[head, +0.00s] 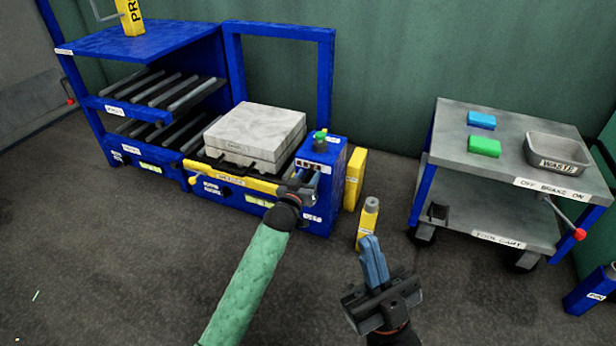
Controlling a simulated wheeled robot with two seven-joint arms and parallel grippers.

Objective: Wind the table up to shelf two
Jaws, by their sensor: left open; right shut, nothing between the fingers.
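The blue lift table (262,203) stands beside the shelf rack and carries a pale grey block (255,130). A yellow bar (237,179) runs along its front. A blue box (325,155) with a label and a green knob (320,138) forms its right end. The blue rack (98,103) at the left has shelves of grey rollers at different heights; their small labels are hard to read. My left gripper (305,182) is open at the front of the blue box; whether it touches anything there is unclear. My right gripper (370,257) is shut and empty, over the floor.
A grey cart (468,181) at the right holds a blue block (481,120), a green block (484,147) and a waste tray (558,155). A yellow bottle (367,222) and yellow panel (354,178) stand right of the lift table.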

